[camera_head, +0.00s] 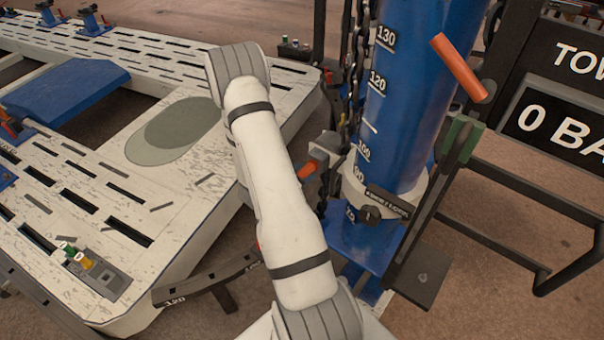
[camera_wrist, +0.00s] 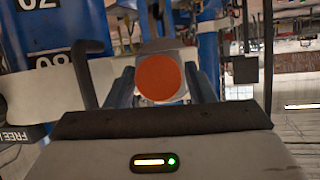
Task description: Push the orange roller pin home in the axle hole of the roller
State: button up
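The orange roller pin (camera_wrist: 160,77) is seen end-on in the wrist view, as a round orange face just above the middle. A pale rounded part, likely the roller (camera_wrist: 155,47), shows behind it; the axle hole is hidden. In the head view a short orange piece (camera_head: 308,170), likely the same pin, sticks out by a grey block beside the blue column. My gripper (camera_wrist: 160,120) shows as a dark bar and grey housing below the pin. Dark blue upright shapes flank the pin; I cannot tell whether they are fingers or a bracket. My arm hides the gripper in the head view.
The blue column (camera_head: 410,100) with a number scale stands right of my arm, with a chain (camera_head: 355,65) beside it. A larger orange handle (camera_head: 460,68) juts out at upper right. The white slotted bench (camera_head: 60,160) fills the left. A dark hook (camera_wrist: 88,70) stands left of the pin.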

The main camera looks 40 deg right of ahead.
jog(key=shift+o, duration=1.1)
